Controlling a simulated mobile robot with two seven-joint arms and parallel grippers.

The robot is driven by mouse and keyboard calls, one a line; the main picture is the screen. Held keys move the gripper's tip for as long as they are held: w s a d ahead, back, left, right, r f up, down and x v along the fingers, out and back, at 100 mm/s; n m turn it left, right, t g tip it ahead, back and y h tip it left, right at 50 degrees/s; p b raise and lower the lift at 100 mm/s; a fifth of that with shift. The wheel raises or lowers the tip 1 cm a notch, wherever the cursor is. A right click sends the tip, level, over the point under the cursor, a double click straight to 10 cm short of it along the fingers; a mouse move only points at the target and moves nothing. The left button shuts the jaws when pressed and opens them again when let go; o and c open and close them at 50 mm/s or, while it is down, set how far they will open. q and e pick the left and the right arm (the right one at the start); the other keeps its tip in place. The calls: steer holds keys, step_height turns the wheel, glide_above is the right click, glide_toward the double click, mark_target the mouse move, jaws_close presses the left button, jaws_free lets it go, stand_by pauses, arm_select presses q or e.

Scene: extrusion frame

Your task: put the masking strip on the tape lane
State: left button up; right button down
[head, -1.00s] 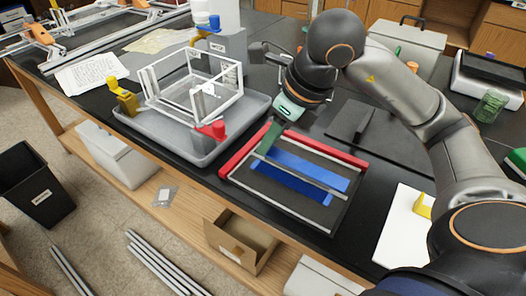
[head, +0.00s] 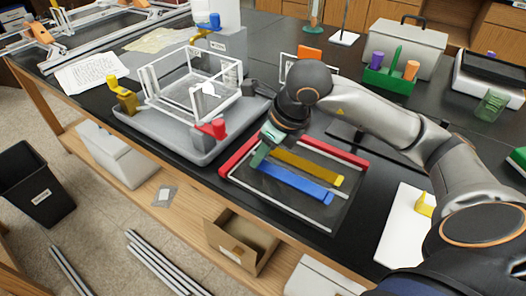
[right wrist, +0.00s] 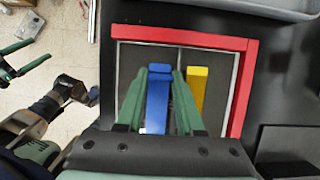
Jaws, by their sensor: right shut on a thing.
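A blue strip (head: 295,183) lies along the dark panel (head: 318,215) inside a red corner rail (head: 325,149); I take it for the masking strip. My right gripper (head: 263,152) is at its left end in the head view. In the right wrist view the green fingers (right wrist: 158,104) stand on both sides of the blue strip (right wrist: 157,118) and hold it. I cannot tell whether it is lifted. A yellow strip (head: 306,168) runs parallel to it, across a thin grey divider (right wrist: 178,62). My left gripper (right wrist: 24,60) shows at the left edge of the wrist view, its fingers apart and empty.
A grey tray (head: 190,147) with a white wire frame (head: 192,88) stands left of the panel. A green holder (head: 388,80) and a grey case (head: 405,45) stand behind. A white board (head: 398,232) with a yellow piece lies right. The table's front edge runs close to the panel.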

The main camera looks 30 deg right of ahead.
mark_target(281, 173)
steer(key=shift+f, duration=0.25)
steer(key=c, duration=0.5)
jaws_free()
steer(key=shift+r, duration=0.1)
steer(key=shift+c, duration=0.2)
steer(key=shift+r, duration=0.1)
steer(key=shift+r, duration=0.25)
steer(key=p+v, duration=0.1)
steer(key=v, duration=1)
steer(key=shift+s+r, duration=0.2)
steer(key=shift+r, duration=0.15)
